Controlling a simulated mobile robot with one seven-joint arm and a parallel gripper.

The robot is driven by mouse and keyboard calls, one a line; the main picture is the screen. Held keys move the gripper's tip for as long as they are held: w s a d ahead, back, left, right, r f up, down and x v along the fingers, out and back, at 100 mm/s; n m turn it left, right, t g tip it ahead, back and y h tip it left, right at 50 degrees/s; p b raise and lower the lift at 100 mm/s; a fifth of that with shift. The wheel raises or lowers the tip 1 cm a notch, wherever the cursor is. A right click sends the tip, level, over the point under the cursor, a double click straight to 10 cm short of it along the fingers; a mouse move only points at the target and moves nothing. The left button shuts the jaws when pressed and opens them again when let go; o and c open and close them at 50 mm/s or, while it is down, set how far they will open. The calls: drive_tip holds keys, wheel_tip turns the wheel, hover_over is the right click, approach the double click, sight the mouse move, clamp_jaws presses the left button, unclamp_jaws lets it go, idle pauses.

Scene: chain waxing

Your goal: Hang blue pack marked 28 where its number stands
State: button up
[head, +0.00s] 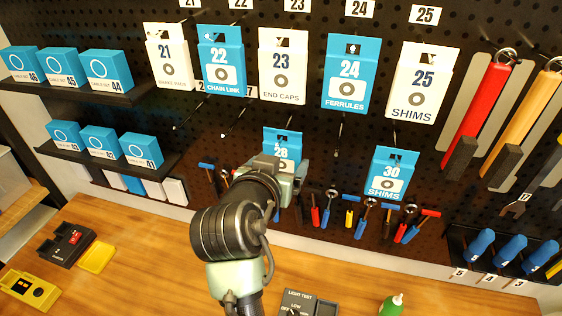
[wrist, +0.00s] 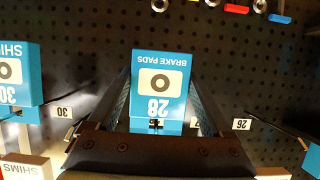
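The blue pack marked 28, brake pads (head: 284,136), is in front of the pegboard, in the lower row of hooks. In the wrist view the pack (wrist: 159,65) appears upside down between my two fingers. My gripper (head: 282,172) is shut on its sides; the arm hides its lower part in the head view. I cannot tell whether a hook passes through its top hole. No number card for 28 can be made out behind it.
Blue pack 30 (head: 391,174) hangs to the right, with a bare hook (head: 338,142) between. Bare hooks (head: 234,122) stick out on the left. Pack 23 (head: 282,66) and pack 24 (head: 351,74) hang above. Small tools (head: 327,212) hang below.

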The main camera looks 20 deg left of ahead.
drive_tip(key=shift+o, duration=0.9)
drive_tip(key=b+v, duration=0.4)
drive_tip(key=v, duration=0.9)
drive_tip(key=w+d+r+t+y+b, duration=0.1)
drive_tip(key=d+r+t+b, duration=0.15)
drive_tip(key=r, duration=0.35)
drive_tip(key=w+d+r+t+b, duration=0.2)
drive_tip(key=r+t, duration=0.2)
drive_tip(key=r, duration=0.1)
drive_tip(key=s+d+r+t+b, duration=0.1)
drive_tip(key=s+d+r+t, duration=0.2)
drive_tip(key=r, duration=0.3)
drive_tip(key=s+d+r+t+h+b, duration=0.1)
drive_tip(key=s+d+r+t, duration=0.3)
drive_tip(key=r, duration=0.1)
drive_tip(key=shift+s+d+r+b, duration=0.15)
drive_tip(key=shift+d+r+b, duration=0.15)
drive_tip(key=shift+r, duration=0.1)
drive_tip(key=shift+f, duration=0.1)
